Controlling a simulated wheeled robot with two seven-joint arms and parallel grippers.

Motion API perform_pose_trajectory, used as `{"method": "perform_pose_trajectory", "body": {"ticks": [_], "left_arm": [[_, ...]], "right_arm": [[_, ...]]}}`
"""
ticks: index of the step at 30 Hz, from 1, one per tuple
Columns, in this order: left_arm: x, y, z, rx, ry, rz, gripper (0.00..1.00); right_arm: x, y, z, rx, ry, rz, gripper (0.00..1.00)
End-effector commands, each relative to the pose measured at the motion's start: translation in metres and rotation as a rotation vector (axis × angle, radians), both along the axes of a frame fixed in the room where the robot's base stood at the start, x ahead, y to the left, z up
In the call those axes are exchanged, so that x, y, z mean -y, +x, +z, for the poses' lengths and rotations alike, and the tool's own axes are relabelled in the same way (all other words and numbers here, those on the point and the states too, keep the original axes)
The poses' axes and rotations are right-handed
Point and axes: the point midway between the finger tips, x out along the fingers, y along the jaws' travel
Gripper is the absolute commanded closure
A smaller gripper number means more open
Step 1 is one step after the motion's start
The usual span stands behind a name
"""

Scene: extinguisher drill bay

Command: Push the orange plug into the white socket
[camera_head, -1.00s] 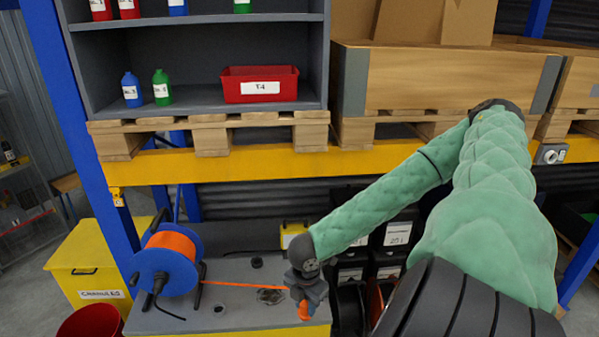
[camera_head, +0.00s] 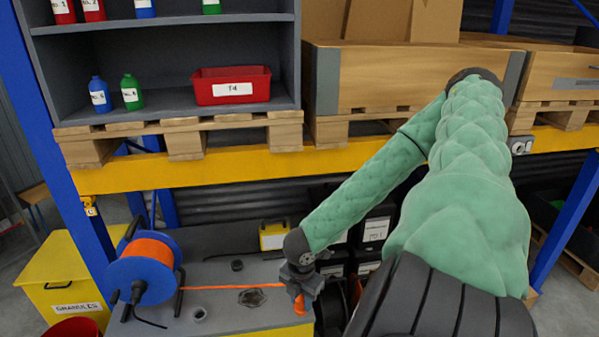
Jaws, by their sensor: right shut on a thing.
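My right gripper (camera_head: 301,284) points down near the right end of the grey bench top, shut on the orange plug (camera_head: 299,304). Only part of the plug shows below the fingers. An orange cable (camera_head: 230,287) runs almost straight from the blue reel (camera_head: 143,268) to the gripper. The white socket (camera_head: 521,145) is a small light box with dark round openings on the yellow beam at the right. It is well above and to the right of the gripper, apart from the plug. My left gripper is not in view.
The yellow beam (camera_head: 230,168) crosses above the bench (camera_head: 230,317). A blue upright (camera_head: 565,220) is at the right. Black labelled boxes (camera_head: 374,232) sit behind my arm.

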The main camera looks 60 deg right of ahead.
Motion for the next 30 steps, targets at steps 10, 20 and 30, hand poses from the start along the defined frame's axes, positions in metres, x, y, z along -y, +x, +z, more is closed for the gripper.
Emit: {"method": "perform_pose_trajectory", "body": {"ticks": [10,20,30], "left_arm": [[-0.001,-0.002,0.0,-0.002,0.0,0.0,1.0],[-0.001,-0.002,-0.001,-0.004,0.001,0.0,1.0],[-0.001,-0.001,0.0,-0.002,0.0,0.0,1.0]], "right_arm": [[0.008,-0.008,0.002,-0.001,-0.001,0.0,0.98],[0.022,-0.021,0.007,-0.001,-0.002,0.0,0.98],[0.035,-0.034,0.01,-0.001,-0.001,0.0,0.98]]}}
